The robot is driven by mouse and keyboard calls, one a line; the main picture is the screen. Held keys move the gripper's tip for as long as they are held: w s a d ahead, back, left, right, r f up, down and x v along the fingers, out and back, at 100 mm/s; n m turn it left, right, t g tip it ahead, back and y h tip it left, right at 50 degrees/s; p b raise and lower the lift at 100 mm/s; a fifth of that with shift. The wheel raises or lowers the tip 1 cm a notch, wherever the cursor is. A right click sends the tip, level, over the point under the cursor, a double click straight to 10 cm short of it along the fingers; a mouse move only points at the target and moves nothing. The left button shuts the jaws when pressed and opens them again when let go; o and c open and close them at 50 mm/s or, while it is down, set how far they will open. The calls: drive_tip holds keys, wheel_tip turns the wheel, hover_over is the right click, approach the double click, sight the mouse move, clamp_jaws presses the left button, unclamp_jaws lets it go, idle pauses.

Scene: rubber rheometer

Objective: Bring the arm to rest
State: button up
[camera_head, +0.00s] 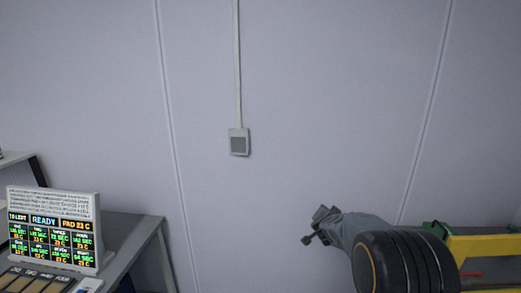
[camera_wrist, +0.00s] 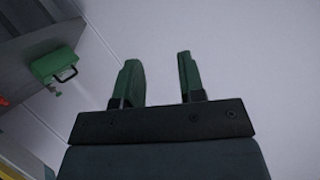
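My gripper (camera_wrist: 162,82) shows in the wrist view with its two green fingers apart and nothing between them. Behind the fingers is only the plain pale wall. In the head view my arm reaches in from the lower right, and my gripper (camera_head: 318,222) is at its left end, small and dark, in front of the wall. It touches nothing that I can see.
A display panel (camera_head: 55,236) reading READY stands on a grey table (camera_head: 140,236) at the lower left. A switch box (camera_head: 239,142) with a conduit is on the wall (camera_head: 330,90). A green case (camera_wrist: 58,64) with a black handle is at the wrist view's upper left. Yellow bars (camera_head: 485,244) are at the lower right.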

drive_tip(key=s+a+n+g+y, duration=0.6)
drive_tip(key=s+a, duration=0.4)
drive_tip(key=s, duration=0.5)
drive_tip(key=s+d+r+n, duration=0.1)
drive_tip(key=s+n, duration=0.1)
drive_tip(key=s, duration=0.8)
drive_tip(key=s+d+r+n+g+h, duration=0.1)
drive_tip(key=s+r, duration=0.1)
drive_tip(key=s, duration=0.7)
drive_tip(key=shift+s+r+n+g, duration=0.15)
drive_tip(key=shift+s+n+g, duration=0.15)
drive_tip(key=shift+s+n, duration=0.1)
drive_tip(key=shift+d, duration=0.1)
